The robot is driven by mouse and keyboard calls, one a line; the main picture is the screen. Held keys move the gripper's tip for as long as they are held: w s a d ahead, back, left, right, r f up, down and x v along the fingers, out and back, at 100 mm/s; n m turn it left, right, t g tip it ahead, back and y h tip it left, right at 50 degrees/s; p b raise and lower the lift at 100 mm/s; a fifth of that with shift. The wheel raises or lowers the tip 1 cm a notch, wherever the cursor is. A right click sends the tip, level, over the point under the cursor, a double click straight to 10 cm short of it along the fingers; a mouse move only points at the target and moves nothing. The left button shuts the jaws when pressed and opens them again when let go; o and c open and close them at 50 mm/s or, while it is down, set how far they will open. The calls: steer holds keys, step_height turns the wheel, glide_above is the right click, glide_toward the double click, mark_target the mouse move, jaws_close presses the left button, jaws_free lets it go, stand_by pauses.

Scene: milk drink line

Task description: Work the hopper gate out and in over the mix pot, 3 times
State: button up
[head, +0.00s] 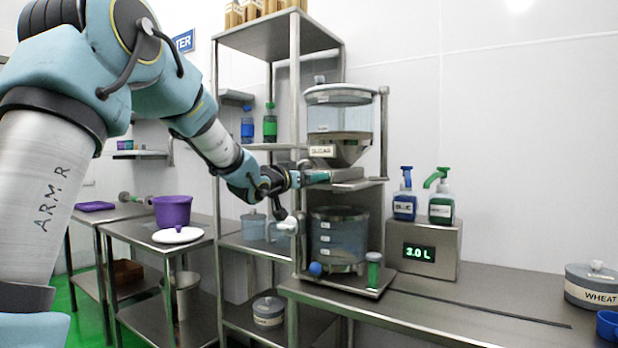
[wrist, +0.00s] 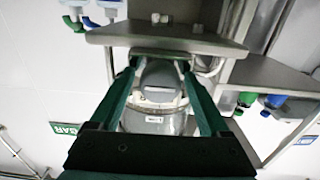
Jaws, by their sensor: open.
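The hopper (head: 337,148), labelled SUGAR, has a clear upper bin and a metal funnel. The metal hopper gate (head: 345,186) sits under the funnel, above the clear mix pot (head: 338,243). My gripper (head: 299,179) is at the left end of the gate. In the wrist view my gripper (wrist: 158,66) is open, its green fingers on either side of a grey handle-like bar (wrist: 160,54) at the gate's edge. I cannot tell whether the fingers touch it.

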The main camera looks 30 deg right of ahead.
steer(key=b+v, duration=0.2)
steer(key=v, duration=0.8)
steer(key=shift+s+a, duration=0.15)
steer(key=shift+a, duration=0.25)
steer(key=shift+s+d, duration=0.1)
stand_by(0.4)
